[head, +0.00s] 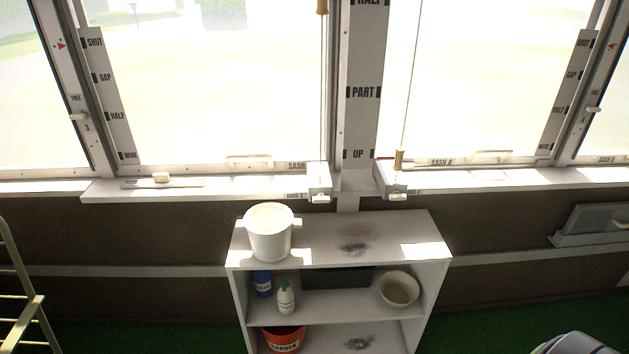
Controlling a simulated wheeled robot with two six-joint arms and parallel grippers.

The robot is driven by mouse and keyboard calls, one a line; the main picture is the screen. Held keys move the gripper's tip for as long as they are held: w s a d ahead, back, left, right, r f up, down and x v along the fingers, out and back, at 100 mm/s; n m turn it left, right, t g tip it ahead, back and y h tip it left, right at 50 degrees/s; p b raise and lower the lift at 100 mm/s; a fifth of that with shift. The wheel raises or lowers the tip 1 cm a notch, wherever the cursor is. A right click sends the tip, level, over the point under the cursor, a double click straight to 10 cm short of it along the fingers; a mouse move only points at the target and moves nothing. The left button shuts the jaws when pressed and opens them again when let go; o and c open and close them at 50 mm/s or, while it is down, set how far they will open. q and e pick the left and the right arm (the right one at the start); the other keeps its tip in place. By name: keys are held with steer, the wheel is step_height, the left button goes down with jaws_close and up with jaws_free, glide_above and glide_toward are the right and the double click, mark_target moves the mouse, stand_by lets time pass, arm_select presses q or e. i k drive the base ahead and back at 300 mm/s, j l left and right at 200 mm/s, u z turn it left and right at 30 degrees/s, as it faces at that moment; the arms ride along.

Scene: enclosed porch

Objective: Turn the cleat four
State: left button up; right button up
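No part labelled four can be read in the head view. A small white lever (77,117) sits on the left window post beside the words FREE and 3. A similar white lever (593,109) sits on the right post by a FREE label; its number is too small to read. Two small white fittings, a left one (320,198) and a right one (397,197), are on the front of the sill blocks below the middle post. Neither of my grippers is in view.
A white shelf unit (436,258) stands below the middle post. A white bucket (268,232) is on its top; bottles, a bowl (398,289) and an orange pot (283,340) are inside. A pale metal rack (22,300) is at left. Cords hang before the windows.

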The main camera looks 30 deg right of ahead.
mark_target(396, 195)
steer(key=z, duration=1.45)
